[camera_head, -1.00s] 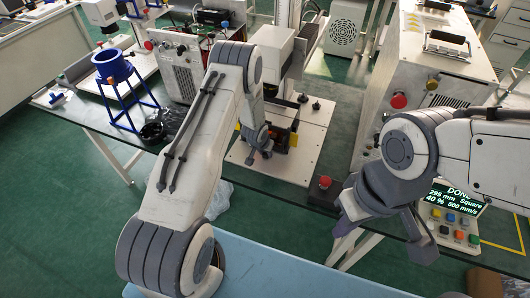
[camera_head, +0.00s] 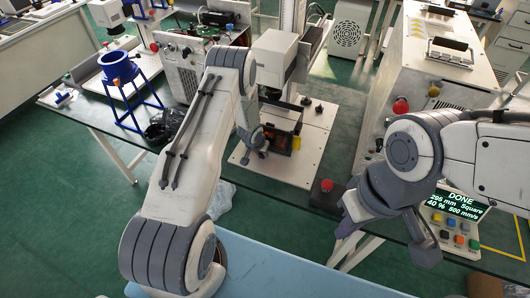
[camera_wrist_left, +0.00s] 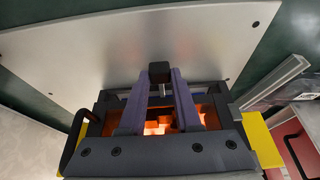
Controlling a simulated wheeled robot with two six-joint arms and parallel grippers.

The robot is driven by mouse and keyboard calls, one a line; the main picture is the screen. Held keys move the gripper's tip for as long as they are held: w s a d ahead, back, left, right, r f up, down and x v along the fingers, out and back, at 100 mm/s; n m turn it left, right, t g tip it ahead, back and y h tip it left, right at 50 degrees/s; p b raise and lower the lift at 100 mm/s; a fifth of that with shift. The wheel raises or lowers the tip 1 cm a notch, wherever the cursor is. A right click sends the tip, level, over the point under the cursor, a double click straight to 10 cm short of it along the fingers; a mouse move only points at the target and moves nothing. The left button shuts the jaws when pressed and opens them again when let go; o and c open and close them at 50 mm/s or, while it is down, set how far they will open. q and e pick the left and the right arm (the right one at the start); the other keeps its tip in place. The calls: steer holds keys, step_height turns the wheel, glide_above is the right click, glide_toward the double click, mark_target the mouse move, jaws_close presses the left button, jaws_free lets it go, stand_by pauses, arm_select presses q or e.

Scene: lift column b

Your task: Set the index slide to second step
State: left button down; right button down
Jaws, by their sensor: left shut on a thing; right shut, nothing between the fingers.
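The index slide is a dark boxy fixture (camera_head: 284,122) with a yellow side tab, standing on a white base plate on the bench. In the left wrist view its black frame (camera_wrist_left: 222,100) surrounds a glowing orange interior. A small black knob on a post (camera_wrist_left: 159,70) stands up at its far side. My left gripper (camera_head: 262,142) is at the fixture's near left side. In the wrist view its purple fingers (camera_wrist_left: 163,80) are closed on the black knob. The step marks are not readable. My right gripper (camera_head: 342,238) is shut and empty, hanging at the bench's front edge, away from the slide.
A white machine head (camera_head: 274,52) on a column stands behind the fixture. A red stop button (camera_head: 327,185) sits right of the plate. A control panel (camera_head: 456,212) reads "DONE". A blue ring stand (camera_head: 117,68) and black bag (camera_head: 165,125) are left.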

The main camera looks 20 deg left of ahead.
arm_select(q)
steer(key=c, duration=0.6)
jaws_free()
steer(key=shift+d, duration=0.1)
steer(key=shift+r, duration=0.1)
steer(key=v, duration=1)
steer(key=shift+r+b, duration=0.15)
steer(key=shift+b, duration=0.3)
steer(key=shift+s, duration=0.15)
